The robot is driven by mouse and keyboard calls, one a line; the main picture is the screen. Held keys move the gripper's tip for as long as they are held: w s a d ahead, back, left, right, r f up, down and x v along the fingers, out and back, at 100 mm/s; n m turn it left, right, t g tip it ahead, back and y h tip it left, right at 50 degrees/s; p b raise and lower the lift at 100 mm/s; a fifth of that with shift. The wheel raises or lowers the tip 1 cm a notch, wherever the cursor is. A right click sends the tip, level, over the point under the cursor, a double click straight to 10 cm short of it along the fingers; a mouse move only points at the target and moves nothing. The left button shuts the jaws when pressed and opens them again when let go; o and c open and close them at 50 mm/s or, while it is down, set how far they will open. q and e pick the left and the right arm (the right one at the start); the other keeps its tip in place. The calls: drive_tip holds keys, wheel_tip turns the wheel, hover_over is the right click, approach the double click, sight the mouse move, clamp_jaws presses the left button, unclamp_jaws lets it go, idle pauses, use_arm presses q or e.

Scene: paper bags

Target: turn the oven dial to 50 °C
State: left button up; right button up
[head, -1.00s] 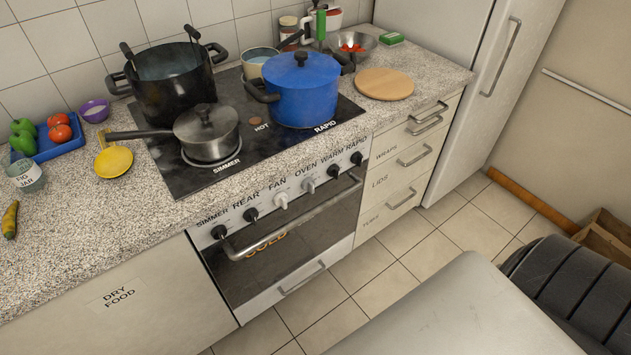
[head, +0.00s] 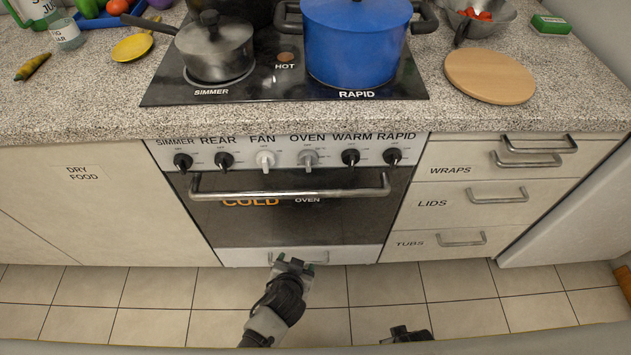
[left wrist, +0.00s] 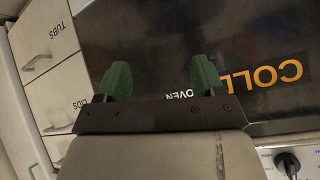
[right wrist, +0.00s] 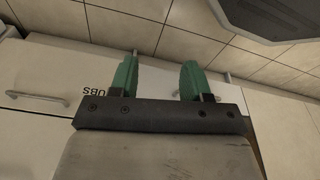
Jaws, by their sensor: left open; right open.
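The oven dial (head: 308,159) is a grey knob under the word OVEN on the stove's front panel. Its exact setting is too small to read. The oven door (head: 290,218) is shut, with COLD in orange letters on its dark glass. My left gripper (head: 292,260) is open and empty, low in front of the oven, below the dial and apart from it. The left wrist view shows its green fingers (left wrist: 161,75) spread before the door glass. My right gripper (right wrist: 161,75) is open and empty, facing the lower drawers; the head view shows only a dark part of that arm at the bottom.
The white fan dial (head: 265,160) and the black warm dial (head: 350,158) flank the oven dial. The metal door handle (head: 290,192) sticks out below them. A blue pot (head: 355,40) and a grey saucepan (head: 214,52) stand on the hob. The tiled floor is clear.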

sight(308, 162)
use_arm(q)
drive_tip(key=w+d+r+n+t+b, duration=0.1)
drive_tip(key=r+n+t+b, duration=0.15)
drive_tip(key=r, duration=0.55)
drive_tip(key=w+d+r+n+t+y+b, duration=0.1)
drive_tip(key=d+r+t+b, duration=0.15)
drive_tip(key=r, duration=0.55)
drive_tip(key=w+d+r+n+t+b, duration=0.1)
drive_tip(key=r+t+b, duration=0.2)
drive_tip(key=r, duration=0.5)
drive_tip(key=w, duration=0.4)
drive_tip(key=w+p, duration=0.1)
drive_tip(key=w, duration=0.4)
drive_tip(key=shift+w+a+r, duration=0.1)
drive_tip(key=shift+w+a, duration=0.1)
drive_tip(key=shift+w, duration=0.65)
use_arm(e)
drive_tip(key=w+r, duration=0.4)
drive_tip(key=r, duration=0.2)
drive_tip(key=shift+a+t, duration=0.25)
drive_tip(key=shift+t, duration=0.15)
use_arm(q)
drive_tip(key=c, duration=0.9)
